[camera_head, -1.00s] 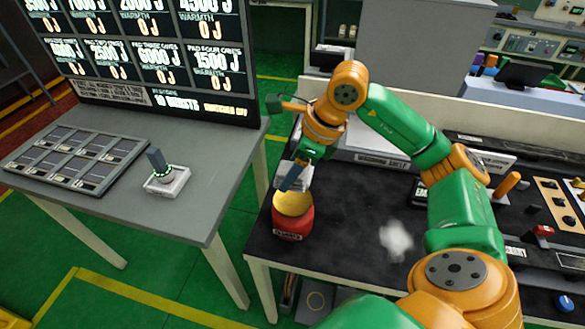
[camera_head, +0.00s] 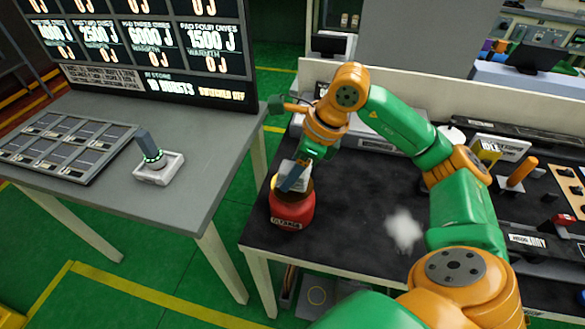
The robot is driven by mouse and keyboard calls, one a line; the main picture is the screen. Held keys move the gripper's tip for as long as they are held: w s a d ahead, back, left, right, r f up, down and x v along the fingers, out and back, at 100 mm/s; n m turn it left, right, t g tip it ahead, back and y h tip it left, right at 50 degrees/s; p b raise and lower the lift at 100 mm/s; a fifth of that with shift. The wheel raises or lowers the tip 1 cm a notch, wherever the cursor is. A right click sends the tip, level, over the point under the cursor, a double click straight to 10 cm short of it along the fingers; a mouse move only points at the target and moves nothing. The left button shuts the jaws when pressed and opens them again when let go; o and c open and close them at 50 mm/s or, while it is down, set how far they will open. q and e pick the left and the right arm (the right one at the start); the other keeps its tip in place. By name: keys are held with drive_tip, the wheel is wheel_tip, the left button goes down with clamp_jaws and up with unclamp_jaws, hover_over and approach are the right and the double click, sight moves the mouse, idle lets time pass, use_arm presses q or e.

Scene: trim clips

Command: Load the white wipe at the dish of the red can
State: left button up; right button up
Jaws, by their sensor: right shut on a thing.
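The red can (camera_head: 291,212) stands upright near the left front corner of the black-topped bench. Its gold dish (camera_head: 307,189) is on top and is now mostly covered by my right gripper. My right gripper (camera_head: 292,182) points down at the dish, its blue-grey finger in front of a pale block. It is shut on what appears to be the white wipe (camera_head: 292,170), which is partly hidden by the finger. I cannot tell how firmly the wipe touches the dish. My left gripper is not in view.
A fluffy white patch (camera_head: 403,231) lies on the bench (camera_head: 345,215) right of the can. Tools and labelled blocks crowd the bench's right side.

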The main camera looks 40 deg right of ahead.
sight(283, 167)
drive_tip(key=shift+f+b, duration=0.85)
drive_tip(key=shift+f, duration=0.05)
idle(0.8)
idle(0.5)
wheel_tip(283, 167, up, 7)
drive_tip(key=p, duration=0.6)
drive_tip(key=shift+r, duration=0.15)
